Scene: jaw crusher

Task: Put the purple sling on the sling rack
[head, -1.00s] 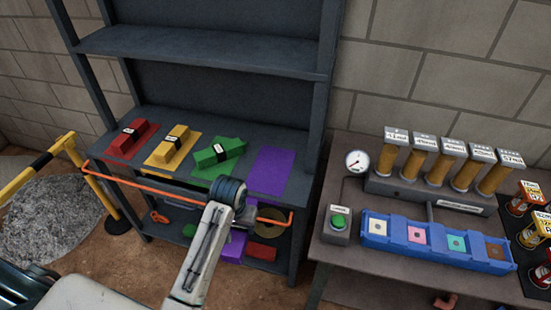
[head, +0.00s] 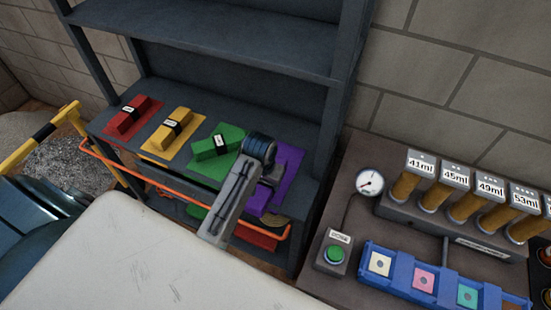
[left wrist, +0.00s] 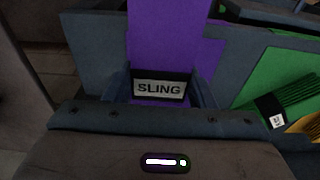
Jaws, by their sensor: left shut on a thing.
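The sling rack (head: 205,100) is a dark shelf with red, yellow, green and purple mats. The purple mat (head: 292,164) is partly covered by my left arm. My left gripper (head: 270,178) is at the rack's front edge, by the purple mat. It is shut on the purple sling (left wrist: 150,101), whose white SLING label faces the camera in the left wrist view. In the head view the wrist hides most of the sling, and I cannot tell whether it touches the mat. My right gripper is not in view.
Red (head: 126,120), yellow (head: 172,124) and green (head: 216,143) slings lie on their mats. An orange rail (head: 150,181) runs along the rack's front. An upper shelf (head: 220,40) hangs above. A bench with a blue tray (head: 406,290) stands right.

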